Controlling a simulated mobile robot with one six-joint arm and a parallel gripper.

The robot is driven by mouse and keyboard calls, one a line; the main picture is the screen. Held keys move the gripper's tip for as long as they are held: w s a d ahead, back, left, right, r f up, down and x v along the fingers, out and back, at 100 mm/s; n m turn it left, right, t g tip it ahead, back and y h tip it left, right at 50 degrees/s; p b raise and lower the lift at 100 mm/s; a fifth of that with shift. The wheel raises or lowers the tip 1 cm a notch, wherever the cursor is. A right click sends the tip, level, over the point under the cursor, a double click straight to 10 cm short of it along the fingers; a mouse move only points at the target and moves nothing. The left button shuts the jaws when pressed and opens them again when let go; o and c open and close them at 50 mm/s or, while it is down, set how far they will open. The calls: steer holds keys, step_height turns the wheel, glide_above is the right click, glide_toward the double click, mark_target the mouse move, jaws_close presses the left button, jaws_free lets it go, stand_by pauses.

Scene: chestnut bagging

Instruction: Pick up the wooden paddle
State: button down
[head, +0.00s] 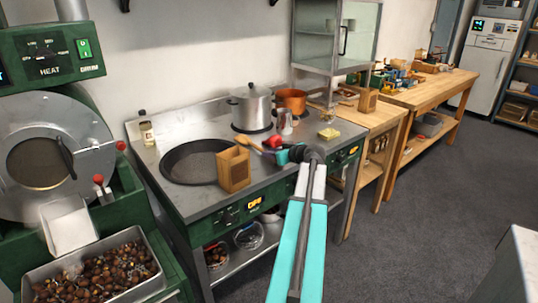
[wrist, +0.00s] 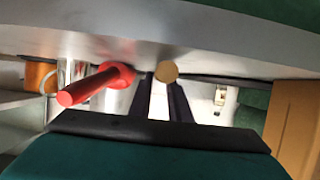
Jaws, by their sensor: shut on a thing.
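The wooden paddle (head: 243,142) shows in the head view above the steel counter, just beyond the open wooden box, its pale end pointing left. My gripper (head: 270,153) is at its right end, over the counter's front part. In the wrist view, the paddle's round tan end (wrist: 166,71) sits between the two dark fingers of my gripper (wrist: 160,82), which is shut on it. Most of the paddle's length is hidden in the wrist view. Whether the paddle touches the counter I cannot tell.
A red-handled thing (wrist: 85,88) is close beside the fingers. The wooden box (head: 233,170) stands left of my gripper, near a round dark pan (head: 190,162). A steel pot (head: 250,106), an orange pot (head: 291,100) and a yellow sponge (head: 329,134) are behind and right.

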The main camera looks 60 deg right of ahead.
steer(key=shift+r, duration=1.45)
steer(key=s+a+r+b, duration=0.1)
steer(key=s+a+b, duration=0.1)
steer(key=s+a, duration=0.9)
steer(key=shift+s+a+r, duration=0.15)
steer(key=shift+s+r, duration=0.05)
steer(key=shift+r, duration=0.1)
steer(key=shift+r, duration=0.1)
